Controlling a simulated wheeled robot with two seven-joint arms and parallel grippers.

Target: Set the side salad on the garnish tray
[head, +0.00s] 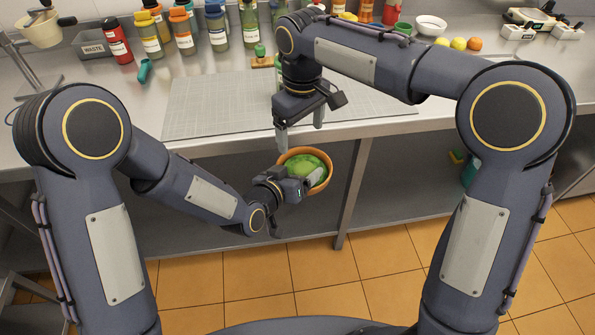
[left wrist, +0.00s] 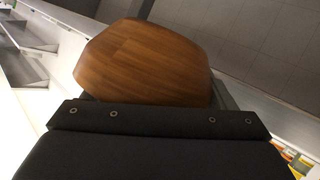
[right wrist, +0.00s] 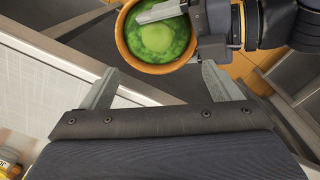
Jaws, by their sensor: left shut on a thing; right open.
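The side salad is a brown wooden bowl (head: 326,184) with green contents (head: 305,164). My left gripper (head: 312,179) is shut on the bowl's rim, one finger lying inside over the green. It holds the bowl in the air in front of the counter edge, below counter height in the head picture. The left wrist view shows the bowl's wooden outside (left wrist: 150,62) close up. My right gripper (head: 300,138) is open and empty, fingers pointing down near the counter edge above the bowl. The right wrist view shows the bowl (right wrist: 122,38) beyond its fingertips. I cannot pick out the garnish tray for certain.
A grey gridded mat (head: 215,108) lies on the steel counter, partly behind my right arm. A white bowl (head: 431,25) sits at the back right.

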